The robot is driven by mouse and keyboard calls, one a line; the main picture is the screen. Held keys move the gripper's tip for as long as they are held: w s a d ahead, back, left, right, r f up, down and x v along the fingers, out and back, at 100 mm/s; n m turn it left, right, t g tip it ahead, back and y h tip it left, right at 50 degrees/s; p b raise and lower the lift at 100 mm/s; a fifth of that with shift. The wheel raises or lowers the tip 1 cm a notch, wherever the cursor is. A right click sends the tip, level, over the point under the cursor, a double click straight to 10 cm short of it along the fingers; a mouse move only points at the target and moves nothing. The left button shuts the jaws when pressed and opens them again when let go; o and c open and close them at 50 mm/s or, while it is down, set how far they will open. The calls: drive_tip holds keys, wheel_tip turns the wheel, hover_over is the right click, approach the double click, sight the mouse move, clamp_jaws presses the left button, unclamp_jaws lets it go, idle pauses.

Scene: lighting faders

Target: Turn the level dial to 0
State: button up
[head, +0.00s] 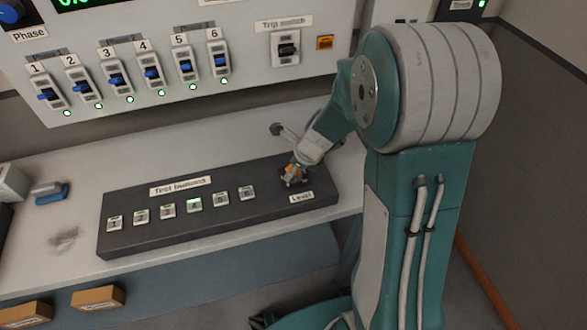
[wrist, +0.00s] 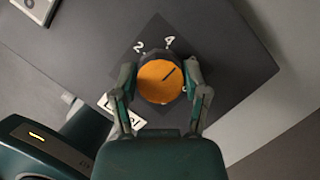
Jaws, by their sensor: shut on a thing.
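The level dial (wrist: 158,84) is an orange round knob with a dark pointer line, on a dark square plate. The line points to the upper right in the wrist view, to the right of the printed 4 (wrist: 169,42). The printed 2 (wrist: 139,47) is to the left of the 4; my fingers may hide other marks. My gripper (wrist: 160,72) is shut on the dial, one finger on each side. In the head view my gripper (head: 294,174) reaches down onto the dial at the right end of the dark panel, above the Level label (head: 301,197).
The dark test-button panel (head: 160,239) carries several numbered buttons left of the dial; button 4 (head: 194,204) looks green. Behind, a wall panel (head: 240,75) holds several blue-handled faders and a trip switch (head: 287,47). A blue object (head: 50,192) lies on the bench at left.

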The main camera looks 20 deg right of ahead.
drive_tip(key=shift+n, duration=0.3)
drive_tip(key=n+g, duration=0.1)
drive_tip(key=n, duration=0.2)
drive_tip(key=n+g+y, duration=0.1)
drive_tip(key=n, duration=0.2)
drive_tip(key=shift+f+g, duration=0.1)
drive_tip(key=shift+g, duration=0.2)
drive_tip(key=n+g, duration=0.1)
drive_tip(key=n, duration=0.2)
drive_tip(key=n+g, duration=0.1)
drive_tip(key=n, duration=0.2)
drive_tip(key=shift+n, duration=0.4)
drive_tip(key=n+g, duration=0.1)
drive_tip(key=n, duration=0.2)
drive_tip(key=shift+n+g+h, duration=0.3)
drive_tip(key=shift+h, duration=0.1)
drive_tip(key=n+h, duration=0.1)
drive_tip(key=n, duration=0.2)
drive_tip(key=shift+n+g, duration=0.3)
drive_tip(key=shift+g, duration=0.1)
drive_tip(key=n+h, duration=0.1)
drive_tip(key=n, duration=0.2)
drive_tip(key=n+h, duration=0.1)
drive_tip(key=n, duration=0.2)
drive_tip(key=shift+g, duration=0.4)
drive_tip(key=shift+w+n, duration=0.1)
drive_tip(key=shift+n, duration=0.3)
drive_tip(key=o, duration=1.2)
drive_tip(key=shift+c, duration=0.2)
